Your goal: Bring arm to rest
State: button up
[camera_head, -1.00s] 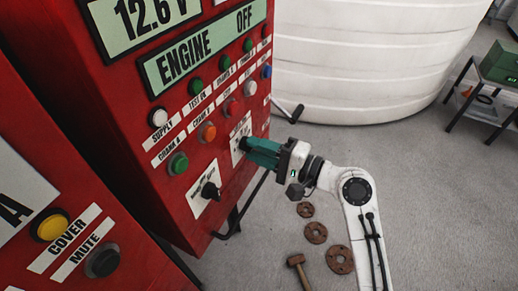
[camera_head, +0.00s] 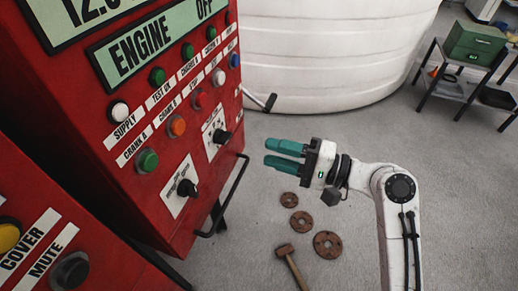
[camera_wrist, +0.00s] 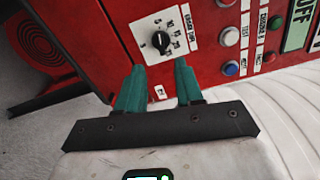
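My gripper (camera_head: 272,154) has teal fingers and is held out in front of the red control panel (camera_head: 150,225), to the right of it and apart from it. The fingers are spread with a gap between them and nothing in it. In the wrist view my gripper (camera_wrist: 158,75) points toward a black rotary knob (camera_wrist: 160,40) on a white plate on the red panel. In the head view this panel has two black rotary knobs, an upper one (camera_head: 222,136) and a lower one (camera_head: 187,188).
A large white tank (camera_head: 330,60) stands behind. Several rusty flanges, one here (camera_head: 327,244), and a hammer (camera_head: 290,262) lie on the grey floor. A black handle bar (camera_head: 228,200) sticks out from the panel. A green box (camera_head: 474,42) sits on a stand at the right.

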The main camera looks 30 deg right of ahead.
jog(key=shift+s+d, duration=0.25)
jog(key=shift+s, duration=0.15)
